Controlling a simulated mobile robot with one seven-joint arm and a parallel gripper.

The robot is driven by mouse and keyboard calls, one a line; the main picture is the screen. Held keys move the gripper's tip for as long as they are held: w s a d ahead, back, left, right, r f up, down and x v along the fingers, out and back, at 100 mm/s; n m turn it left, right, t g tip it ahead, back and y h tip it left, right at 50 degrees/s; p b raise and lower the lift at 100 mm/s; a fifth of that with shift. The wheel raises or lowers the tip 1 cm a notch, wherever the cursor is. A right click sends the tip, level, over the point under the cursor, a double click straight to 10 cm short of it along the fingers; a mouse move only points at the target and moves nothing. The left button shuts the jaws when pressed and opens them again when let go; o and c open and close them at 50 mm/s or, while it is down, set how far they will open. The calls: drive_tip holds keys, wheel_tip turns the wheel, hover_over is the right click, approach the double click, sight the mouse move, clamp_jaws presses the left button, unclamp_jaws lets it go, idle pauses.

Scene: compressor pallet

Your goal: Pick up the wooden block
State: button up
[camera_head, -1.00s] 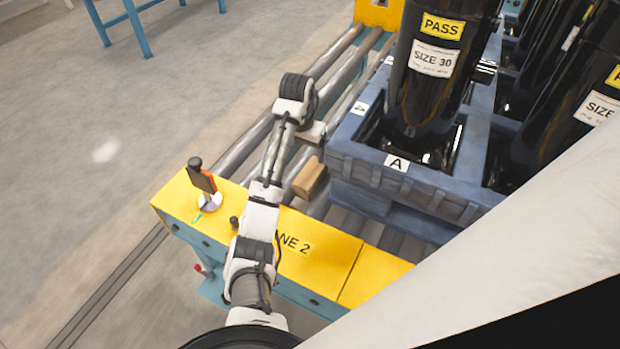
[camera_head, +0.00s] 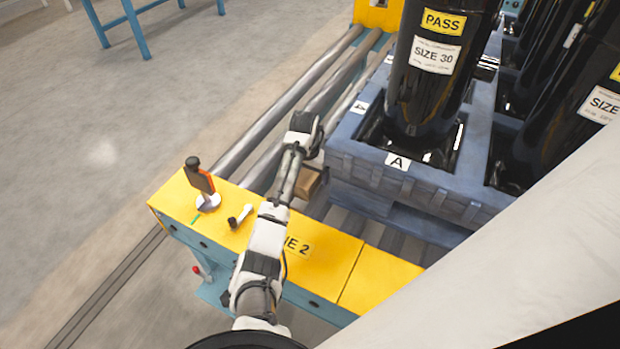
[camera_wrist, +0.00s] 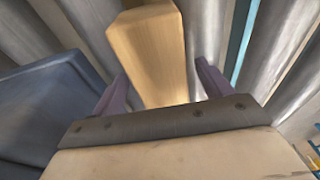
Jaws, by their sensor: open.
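The wooden block (camera_head: 309,183) lies on the conveyor rollers beside the blue pallet, partly hidden by my arm in the head view. In the wrist view the block (camera_wrist: 150,55) stretches from the top edge down between my two fingers. My gripper (camera_wrist: 158,88) is open, with one purple-grey finger on each side of the block and a visible gap on the right side. I cannot tell whether the left finger touches it. In the head view my fingers are hidden behind my wrist.
The blue pallet (camera_head: 352,172) with black cylinders stands close to the right of the block; its side also shows in the wrist view (camera_wrist: 45,105). Bare rollers (camera_head: 290,108) lie to the left.

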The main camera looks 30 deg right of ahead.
drive_tip(key=shift+c, duration=0.5)
drive_tip(key=c, duration=1)
drive_tip(key=shift+r, duration=0.1)
drive_tip(key=shift+c, duration=0.3)
